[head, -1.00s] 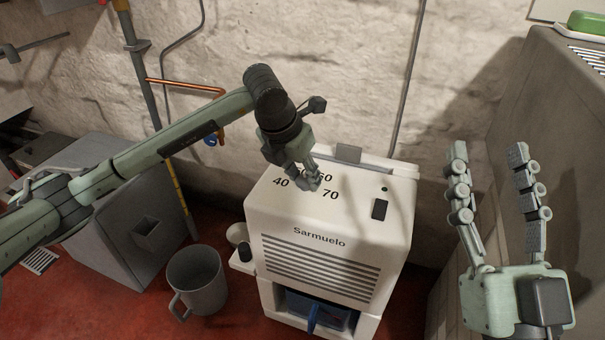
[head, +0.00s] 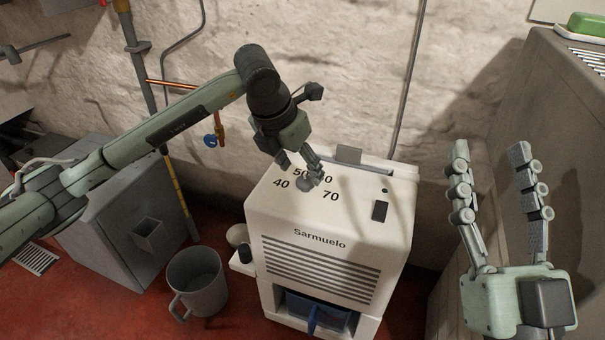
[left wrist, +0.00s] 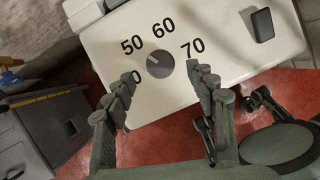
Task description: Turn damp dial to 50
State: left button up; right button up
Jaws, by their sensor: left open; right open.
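The grey round damp dial (head: 305,183) sits on top of the white Sarmuelo machine (head: 340,215), with the numbers 40, 50, 60 and 70 around it. In the left wrist view the dial (left wrist: 160,64) shows whole, with a light mark on its upper-left side, roughly towards 50; I cannot tell its exact setting. My left gripper (head: 300,167) is open above the dial. Its fingers (left wrist: 165,77) appear either side of the dial in the wrist view, with no visible contact. My right gripper (head: 490,150) is open and empty, right of the machine.
A grey flap (head: 348,155) stands at the machine's back edge. A grey mug-shaped bucket (head: 197,281) stands on the red floor at left. A tall grey cabinet (head: 560,130) is at right.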

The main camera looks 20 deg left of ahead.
pick_arm(q)
jog(key=d+v, duration=0.1)
jog(key=v, duration=0.7)
jog(key=shift+a+r, duration=0.25)
jog(key=shift+a, duration=0.2)
jog(key=shift+s, duration=0.1)
